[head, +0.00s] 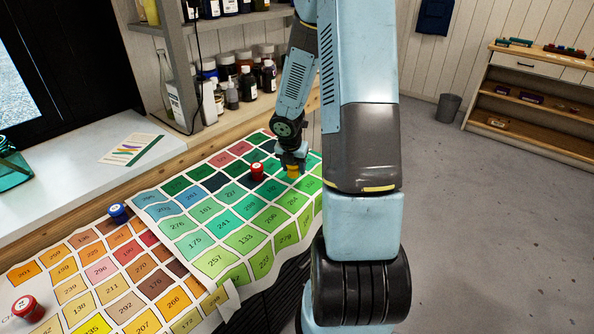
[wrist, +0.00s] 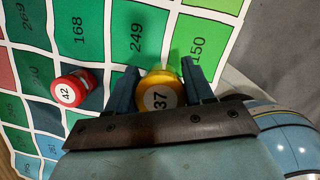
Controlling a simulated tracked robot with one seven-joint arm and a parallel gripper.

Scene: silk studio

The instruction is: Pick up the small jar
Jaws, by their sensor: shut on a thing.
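A small yellow jar (wrist: 158,86) with a round lid marked 37 sits between the two fingers of my gripper (wrist: 160,82) in the wrist view. The fingers are shut on it, one on each side. In the head view the jar shows as a yellow patch (head: 293,171) under my gripper (head: 291,162), at the green colour chart (head: 208,211). I cannot tell whether it touches the chart. A small red jar marked 42 (wrist: 71,90) stands on the chart to the left, apart from the fingers; it also shows in the head view (head: 257,172).
A blue-lidded jar (head: 118,213) and another red jar (head: 28,309) stand further left, by the orange chart (head: 134,284). Shelves of bottles (head: 236,77) stand behind the table. A grey bin (head: 449,108) and a wooden shelf unit (head: 535,95) stand across the clear floor.

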